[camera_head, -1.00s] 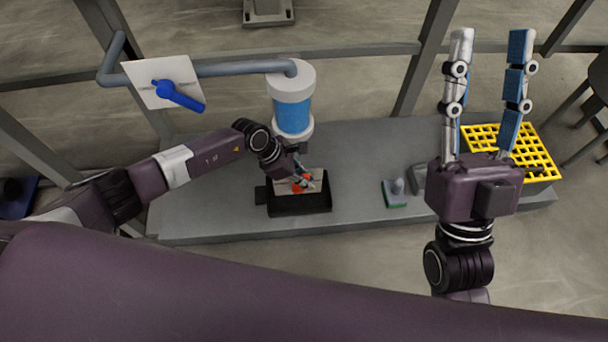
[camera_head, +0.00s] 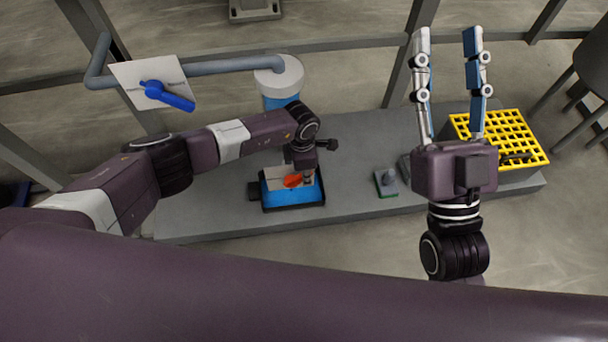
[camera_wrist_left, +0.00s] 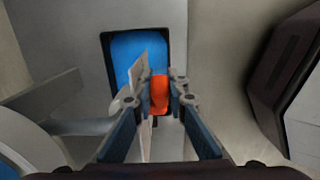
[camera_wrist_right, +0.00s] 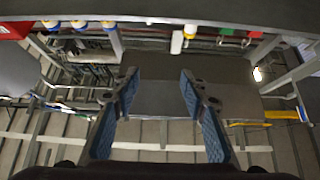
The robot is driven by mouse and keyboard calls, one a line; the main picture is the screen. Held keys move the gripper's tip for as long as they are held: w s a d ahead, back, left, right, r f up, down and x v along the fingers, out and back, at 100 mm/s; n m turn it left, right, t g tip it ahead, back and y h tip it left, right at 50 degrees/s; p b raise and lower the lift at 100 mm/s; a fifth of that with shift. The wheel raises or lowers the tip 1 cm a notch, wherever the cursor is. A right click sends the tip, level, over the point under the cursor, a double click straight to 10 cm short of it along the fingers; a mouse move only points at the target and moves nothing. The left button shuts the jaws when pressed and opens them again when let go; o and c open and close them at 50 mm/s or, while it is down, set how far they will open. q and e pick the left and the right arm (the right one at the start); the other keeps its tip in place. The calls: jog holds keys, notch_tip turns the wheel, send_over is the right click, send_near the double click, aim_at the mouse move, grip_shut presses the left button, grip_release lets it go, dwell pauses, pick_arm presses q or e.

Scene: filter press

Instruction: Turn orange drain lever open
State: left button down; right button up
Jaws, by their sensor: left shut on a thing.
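The orange drain lever (camera_head: 292,181) shows below my left gripper (camera_head: 300,172) in the head view, in front of a small pale plate (camera_head: 274,173). In the left wrist view the orange lever (camera_wrist_left: 159,96) lies between the fingers of my left gripper (camera_wrist_left: 160,88), which is shut on it. The fingers partly hide it. A black-rimmed tray (camera_head: 295,208) filled with blue stands below. My right gripper (camera_head: 447,35) is open and empty, pointing up and away to the right. It is also open in the right wrist view (camera_wrist_right: 155,78).
A blue-and-white cylinder (camera_head: 279,80) stands behind my left gripper, joined to a grey pipe (camera_head: 225,68). A blue lever (camera_head: 165,94) sits on a white plate (camera_head: 125,72) at left. A green-based part (camera_head: 386,184) and a yellow grid (camera_head: 525,145) are on the platform's right.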

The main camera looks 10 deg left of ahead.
pick_arm(q)
jog(key=shift+w+d+f+y, duration=0.1)
jog(key=shift+f+y, duration=0.1)
jog(key=shift+y, duration=0.3)
pick_arm(e)
jog(key=shift+s+d+r+t+y, duration=0.15)
jog(key=shift+s+r+t+y, duration=0.5)
jog(key=shift+s+r, duration=0.65)
pick_arm(q)
jog(key=c, duration=1.9)
grip_release()
jog(key=shift+r, duration=0.1)
notch_tip(320, 180, up, 12)
jog(key=shift+d+f, duration=0.1)
jog(key=shift+d, duration=0.05)
